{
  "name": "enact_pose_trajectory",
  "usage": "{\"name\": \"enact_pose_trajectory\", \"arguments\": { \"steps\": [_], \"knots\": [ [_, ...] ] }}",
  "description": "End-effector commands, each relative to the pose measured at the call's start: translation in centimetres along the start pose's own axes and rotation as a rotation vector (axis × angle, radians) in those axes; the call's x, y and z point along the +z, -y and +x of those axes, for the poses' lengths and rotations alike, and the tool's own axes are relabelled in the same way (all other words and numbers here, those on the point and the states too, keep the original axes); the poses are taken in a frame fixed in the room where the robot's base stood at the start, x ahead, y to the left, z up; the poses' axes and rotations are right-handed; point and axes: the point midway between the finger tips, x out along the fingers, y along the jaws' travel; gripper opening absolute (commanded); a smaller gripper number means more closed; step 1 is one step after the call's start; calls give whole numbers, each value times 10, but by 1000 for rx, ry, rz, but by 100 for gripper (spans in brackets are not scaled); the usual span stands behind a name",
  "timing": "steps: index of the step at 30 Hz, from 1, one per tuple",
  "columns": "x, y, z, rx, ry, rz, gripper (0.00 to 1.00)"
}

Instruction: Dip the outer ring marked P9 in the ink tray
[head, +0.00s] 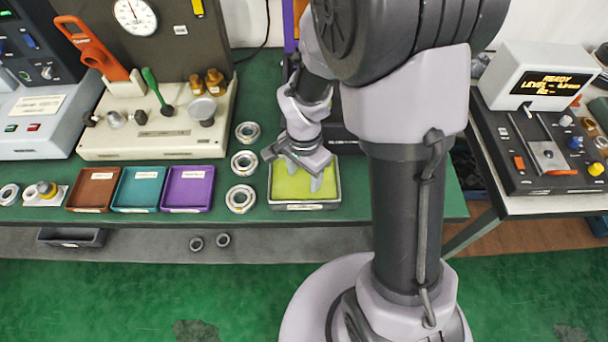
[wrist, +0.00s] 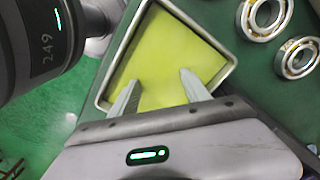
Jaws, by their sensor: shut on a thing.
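The ink tray (head: 305,206) is a grey-rimmed square box of yellow-green ink at the table's front edge. It fills the middle of the wrist view (wrist: 225,75). My gripper (head: 316,186) points down into the tray. Its two fingertips, with a gap between them, reach the yellow ink in the wrist view (wrist: 157,86). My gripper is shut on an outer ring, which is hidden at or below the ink. No P9 mark is readable.
Three bearing rings (head: 240,198) stand in a column just left of the tray. Brown, teal and purple bins (head: 187,189) lie further left. A press with a green lever (head: 155,130) stands behind. Two small rings (head: 196,243) lie on a lower shelf.

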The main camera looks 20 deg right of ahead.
Motion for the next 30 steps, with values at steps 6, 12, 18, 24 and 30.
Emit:
{"name": "enact_pose_trajectory", "arguments": {
  "steps": [6,12,18,24,30],
  "knots": [
    [0,0,-26,-1,-1,0,11],
    [0,0,-46,-1,-1,0,11],
    [0,0,-65,-1,0,-1,11],
    [0,0,-80,-1,0,0,11],
    [0,0,-78,0,0,0,11]
  ]
}}
